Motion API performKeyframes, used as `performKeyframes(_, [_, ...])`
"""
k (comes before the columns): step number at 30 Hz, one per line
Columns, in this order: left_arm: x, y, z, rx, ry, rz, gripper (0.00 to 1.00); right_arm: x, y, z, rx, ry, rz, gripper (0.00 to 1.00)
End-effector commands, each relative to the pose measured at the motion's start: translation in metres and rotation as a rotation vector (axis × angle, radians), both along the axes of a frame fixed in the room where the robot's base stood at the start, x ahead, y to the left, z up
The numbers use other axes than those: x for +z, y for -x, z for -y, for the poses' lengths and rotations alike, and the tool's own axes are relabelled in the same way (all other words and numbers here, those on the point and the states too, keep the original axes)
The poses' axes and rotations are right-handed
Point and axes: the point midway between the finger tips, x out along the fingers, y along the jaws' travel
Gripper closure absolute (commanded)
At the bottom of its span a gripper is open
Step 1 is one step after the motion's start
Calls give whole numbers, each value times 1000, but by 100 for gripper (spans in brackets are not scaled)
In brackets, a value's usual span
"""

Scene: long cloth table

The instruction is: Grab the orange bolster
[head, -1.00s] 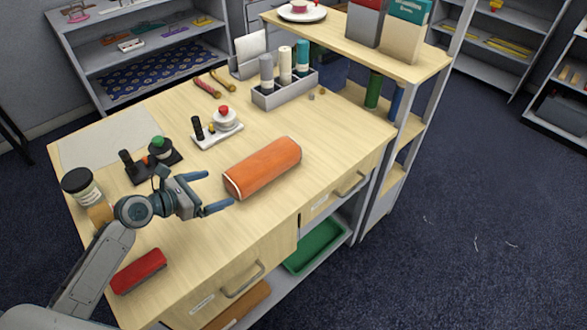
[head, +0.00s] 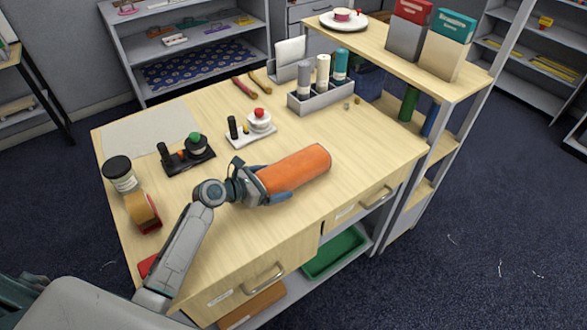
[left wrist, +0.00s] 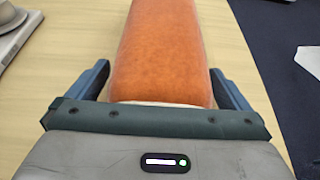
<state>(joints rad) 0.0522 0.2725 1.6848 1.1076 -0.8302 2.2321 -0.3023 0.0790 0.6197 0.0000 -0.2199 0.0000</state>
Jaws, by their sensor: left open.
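The orange bolster (head: 302,168) lies on the wooden table top, slanting up to the right in the head view. My left gripper (head: 272,181) is at its near left end. In the left wrist view the bolster (left wrist: 162,50) runs away from the palm, between the two fingers of the open left gripper (left wrist: 162,82). One finger is on each side, with a small gap visible on both sides. My right gripper is not in view.
A black-based stand with a green knob (head: 190,152) and a white-based one with a red knob (head: 254,127) stand behind. A tape roll (head: 143,212) and a black-lidded jar (head: 121,174) are at the left. A grey organiser (head: 317,106) stands at the back.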

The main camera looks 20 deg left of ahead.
Motion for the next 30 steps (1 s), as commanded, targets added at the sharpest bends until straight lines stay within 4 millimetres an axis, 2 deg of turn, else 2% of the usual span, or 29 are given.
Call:
performKeyframes(8, [-3, -3, 3, 0, -1, 0, 0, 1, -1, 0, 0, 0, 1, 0])
performKeyframes(11, [-3, -3, 3, -1, -1, 0, 16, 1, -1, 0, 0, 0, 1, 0])
performKeyframes(16, [-3, -3, 3, -1, -1, 0, 49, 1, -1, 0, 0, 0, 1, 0])
performKeyframes(25, [0, -3, 3, -1, -1, 1, 50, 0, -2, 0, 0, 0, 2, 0])
performKeyframes(30, [11, -3, 3, -2, -1, 3, 50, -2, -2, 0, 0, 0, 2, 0])
